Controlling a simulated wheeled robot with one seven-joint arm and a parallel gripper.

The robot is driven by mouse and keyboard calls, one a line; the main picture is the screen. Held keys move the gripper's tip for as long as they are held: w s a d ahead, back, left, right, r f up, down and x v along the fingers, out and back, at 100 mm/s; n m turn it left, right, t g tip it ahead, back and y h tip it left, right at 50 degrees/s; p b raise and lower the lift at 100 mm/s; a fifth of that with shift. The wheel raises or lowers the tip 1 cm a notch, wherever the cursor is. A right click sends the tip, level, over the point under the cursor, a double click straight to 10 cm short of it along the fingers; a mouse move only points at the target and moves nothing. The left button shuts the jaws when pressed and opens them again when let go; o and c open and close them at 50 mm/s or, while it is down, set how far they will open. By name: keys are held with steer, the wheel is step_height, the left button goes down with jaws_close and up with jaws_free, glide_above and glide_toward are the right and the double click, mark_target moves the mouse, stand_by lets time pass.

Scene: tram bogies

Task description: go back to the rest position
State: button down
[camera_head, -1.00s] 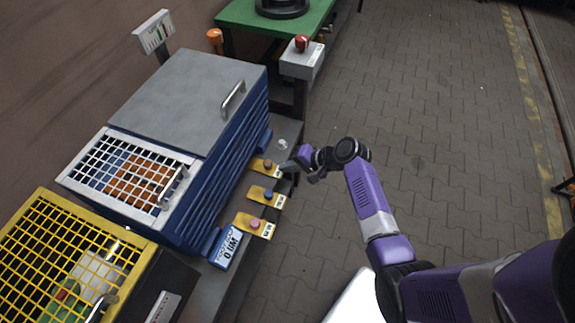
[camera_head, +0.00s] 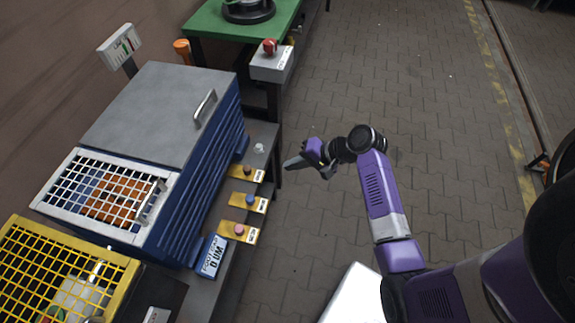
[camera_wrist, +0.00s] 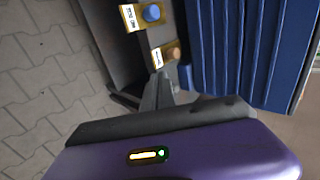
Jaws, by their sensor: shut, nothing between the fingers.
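My gripper (camera_head: 290,163) is shut and empty. In the head view it hangs over the paved floor, just right of the bench edge and apart from the yellow button boxes. It also shows in the wrist view (camera_wrist: 160,80), with its fingers together. My purple arm reaches in from the lower right of the head view.
A grey-lidded blue cabinet (camera_head: 150,105) stands at left beside a yellow mesh crate (camera_head: 60,270). Yellow button boxes (camera_head: 249,202) line the bench shelf. A red-button box (camera_head: 271,62) sits by the green table (camera_head: 205,22). The paved floor (camera_head: 430,110) at right is largely clear.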

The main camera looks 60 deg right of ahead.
stand_by(0.6)
steer(key=w+d+r+t+h, duration=0.2)
steer(key=d+r+h, duration=0.15)
steer(key=d, duration=0.35)
steer(key=s+a+r+n+h, duration=0.1)
steer(key=s+r+n+h, duration=0.15)
steer(key=s+h, duration=0.2)
steer(key=s+a+r+n+t+y, duration=0.1)
steer(key=s+a+r+n+t, duration=0.15)
steer(key=s+a+r, duration=0.35)
steer(key=s+a+r+n+t, duration=0.1)
steer(key=s+a+r+n, duration=0.25)
steer(key=a, duration=0.45)
steer(key=s+a+r+n+t+y, duration=0.1)
steer(key=s+a+r+n+t, duration=0.1)
steer(key=s+a+r+n, duration=0.45)
steer(key=s+a+f+m+g+y, duration=0.1)
steer(key=s+a+f+y, duration=0.1)
steer(key=s+a, duration=0.2)
steer(key=shift+a+y, duration=0.4)
steer(key=shift+a, duration=0.85)
steer(key=c, duration=2.1)
jaws_free()
steer(key=shift+s+g, duration=0.1)
steer(key=shift+g, duration=0.15)
